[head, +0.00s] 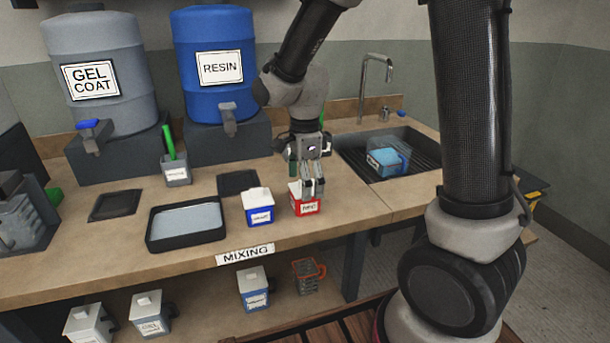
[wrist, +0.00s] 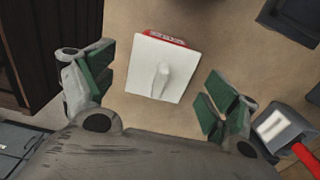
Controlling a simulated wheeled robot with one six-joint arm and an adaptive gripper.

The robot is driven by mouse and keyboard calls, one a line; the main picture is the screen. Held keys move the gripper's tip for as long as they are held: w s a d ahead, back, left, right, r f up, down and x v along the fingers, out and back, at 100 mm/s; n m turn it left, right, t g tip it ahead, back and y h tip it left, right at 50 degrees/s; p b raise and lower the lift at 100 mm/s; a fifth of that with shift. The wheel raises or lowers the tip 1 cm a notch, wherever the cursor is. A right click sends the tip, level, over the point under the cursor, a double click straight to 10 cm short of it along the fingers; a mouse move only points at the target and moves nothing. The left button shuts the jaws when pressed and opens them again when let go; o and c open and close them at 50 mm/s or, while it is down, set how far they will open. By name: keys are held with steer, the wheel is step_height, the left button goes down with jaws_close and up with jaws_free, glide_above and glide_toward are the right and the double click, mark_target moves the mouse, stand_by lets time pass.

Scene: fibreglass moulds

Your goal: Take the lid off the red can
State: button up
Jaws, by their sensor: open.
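The red can (head: 305,207) stands on the bench near its front edge, with a white label on its front. In the wrist view a thin red strip of the can (wrist: 166,38) shows past its lid. The lid (wrist: 153,72) is a white square plate with a raised grip in the middle, and it sits on the can. My gripper (head: 313,190) is above the can, pointing down. In the wrist view my gripper (wrist: 150,98) is open, with green pads on either side and the lid between and ahead of them. I cannot tell whether the fingers touch the lid.
A blue can (head: 258,207) with a white lid stands close left of the red can. A black tray (head: 186,243) lies further left. The sink (head: 390,152) is at the back right, holding a blue container (head: 387,160). Resin and gel coat drums stand behind.

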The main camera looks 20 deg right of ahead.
steer(key=c, duration=1.2)
steer(key=shift+s, duration=0.1)
steer(key=shift+c, duration=1)
steer(key=shift+r, duration=0.1)
steer(key=shift+c, duration=0.2)
steer(key=shift+r, duration=0.15)
steer(key=c, duration=0.5)
steer(key=shift+r, duration=2.3)
jaws_close()
